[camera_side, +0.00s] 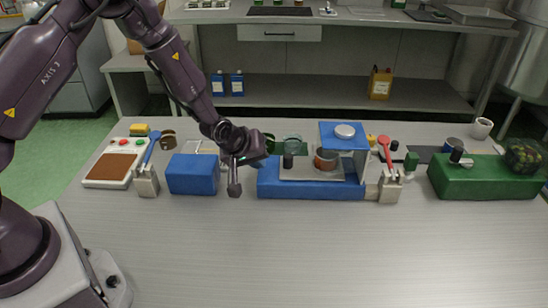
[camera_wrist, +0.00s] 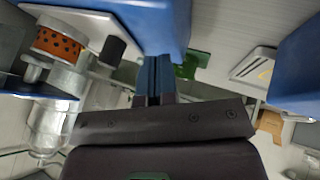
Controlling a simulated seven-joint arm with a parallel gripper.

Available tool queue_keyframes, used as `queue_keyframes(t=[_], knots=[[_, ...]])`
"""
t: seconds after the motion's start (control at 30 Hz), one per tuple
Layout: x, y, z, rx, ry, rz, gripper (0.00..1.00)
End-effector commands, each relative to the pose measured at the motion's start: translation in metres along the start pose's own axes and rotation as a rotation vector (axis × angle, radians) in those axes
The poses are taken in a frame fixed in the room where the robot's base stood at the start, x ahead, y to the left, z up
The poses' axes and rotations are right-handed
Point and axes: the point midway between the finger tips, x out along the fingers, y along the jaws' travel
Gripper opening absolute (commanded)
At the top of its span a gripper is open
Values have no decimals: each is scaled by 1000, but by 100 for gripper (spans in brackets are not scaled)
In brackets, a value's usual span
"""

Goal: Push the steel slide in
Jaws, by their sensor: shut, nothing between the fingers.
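The steel slide (camera_side: 298,174) is a flat grey plate lying on a long blue base (camera_side: 285,190). A black knob (camera_side: 288,161) stands at its left end, and an orange-brown ring-shaped cup (camera_side: 326,160) sits on it towards the right. The slide's right part lies by a blue raised housing (camera_side: 345,136) with a round steel cap. My gripper (camera_side: 234,189) is shut and empty, pointing down just left of the base, apart from the knob. The wrist view shows the closed fingers (camera_wrist: 155,76), with the knob (camera_wrist: 112,50) and perforated orange cup (camera_wrist: 58,42) to their left.
A blue box (camera_side: 193,175) stands left of my gripper. A control panel (camera_side: 112,168) and a blue-handled lever (camera_side: 150,150) are further left. A red-handled lever (camera_side: 386,152) and a green block (camera_side: 467,178) stand right of the base. The front of the table is clear.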

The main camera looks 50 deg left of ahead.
Motion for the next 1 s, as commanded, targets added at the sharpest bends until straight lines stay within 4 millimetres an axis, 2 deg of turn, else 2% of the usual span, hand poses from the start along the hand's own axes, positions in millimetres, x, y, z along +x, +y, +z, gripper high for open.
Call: queue_keyframes(t=[0.03,0.2,0.7,1.0], knots=[[4,11,1,5,-1,4,0],[13,29,0,3,0,3,0],[17,37,0,0,-1,1,0],[33,72,6,2,-1,1,0]])
